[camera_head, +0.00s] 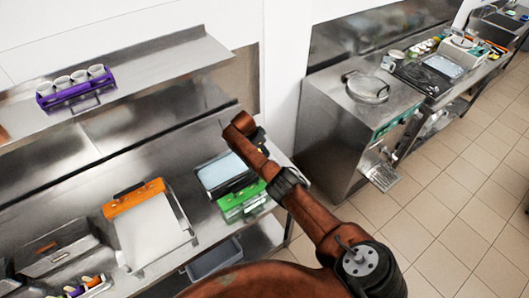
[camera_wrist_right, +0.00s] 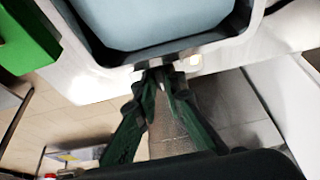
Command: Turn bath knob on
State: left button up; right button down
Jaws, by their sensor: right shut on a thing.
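The bath (camera_head: 243,200) has a green front and a pale blue inside, and stands on the steel counter in the middle of the head view. In the right wrist view its pale rim (camera_wrist_right: 240,48) and blue inside fill the top. My right gripper (camera_wrist_right: 160,75) is at the outer edge of the bath, its dark green fingers close together at the tips. They are shut on a small dark part at the rim, which looks like the bath knob; the fingertips mostly hide it. In the head view my right arm hides the hand. My left gripper is out of view.
A purple rack (camera_head: 75,92) with white cups stands on the upper shelf. An orange-topped unit (camera_head: 135,197) is left of the bath. A steel machine (camera_head: 345,130) with a lidded top stands to the right. Tiled floor (camera_head: 430,215) is clear on the right.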

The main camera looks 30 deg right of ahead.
dwell(0.3)
jog(key=c, duration=2)
grip_release()
jog(key=shift+a+r, duration=0.1)
jog(key=shift+r, duration=0.1)
jog(key=v, duration=1.1)
jog(key=shift+w+r, duration=0.1)
jog(key=shift+r, duration=0.2)
